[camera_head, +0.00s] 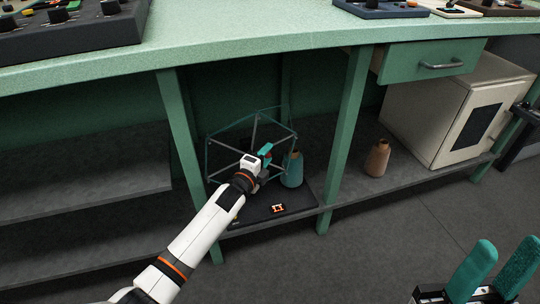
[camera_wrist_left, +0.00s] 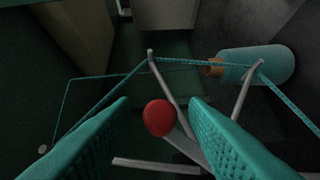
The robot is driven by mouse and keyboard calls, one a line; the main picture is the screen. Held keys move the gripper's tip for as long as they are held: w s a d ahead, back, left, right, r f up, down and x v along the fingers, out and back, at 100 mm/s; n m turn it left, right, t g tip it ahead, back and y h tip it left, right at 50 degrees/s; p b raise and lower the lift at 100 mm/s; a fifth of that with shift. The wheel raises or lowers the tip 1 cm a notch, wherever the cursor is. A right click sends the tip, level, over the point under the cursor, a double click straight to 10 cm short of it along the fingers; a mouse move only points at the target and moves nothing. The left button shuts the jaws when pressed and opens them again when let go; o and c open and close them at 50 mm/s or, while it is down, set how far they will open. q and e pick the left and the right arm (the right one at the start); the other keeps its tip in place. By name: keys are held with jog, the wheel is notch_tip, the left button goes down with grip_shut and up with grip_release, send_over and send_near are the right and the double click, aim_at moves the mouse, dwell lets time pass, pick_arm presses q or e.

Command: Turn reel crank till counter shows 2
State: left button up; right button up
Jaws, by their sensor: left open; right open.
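The reel (camera_head: 238,150), a frame of thin grey arms with teal yarn strung around it, stands on a dark base on the low shelf. It also shows in the left wrist view (camera_wrist_left: 170,82). A red knob (camera_wrist_left: 160,117), seemingly the crank handle, lies between the spread fingers of my left gripper (camera_wrist_left: 158,103); I cannot tell if they touch it. My left gripper (camera_head: 265,153) is open at the reel and hides part of it in the head view. The counter (camera_head: 278,208) on the base glows orange; its digits are unclear. My right gripper (camera_head: 507,250) is open and empty, over the floor.
A teal yarn cone (camera_head: 292,169) stands just right of the reel, and a brown cone (camera_head: 377,158) farther right. Green legs (camera_head: 346,135) flank the bay, under the green worktop (camera_head: 240,38). A cream cabinet (camera_head: 430,112) stands at right. The front floor is clear.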

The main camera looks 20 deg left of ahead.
pick_arm(q)
jog(key=shift+b+x, duration=0.35)
jog(key=shift+x, duration=1.1)
jog(key=shift+c, duration=0.3)
grip_shut()
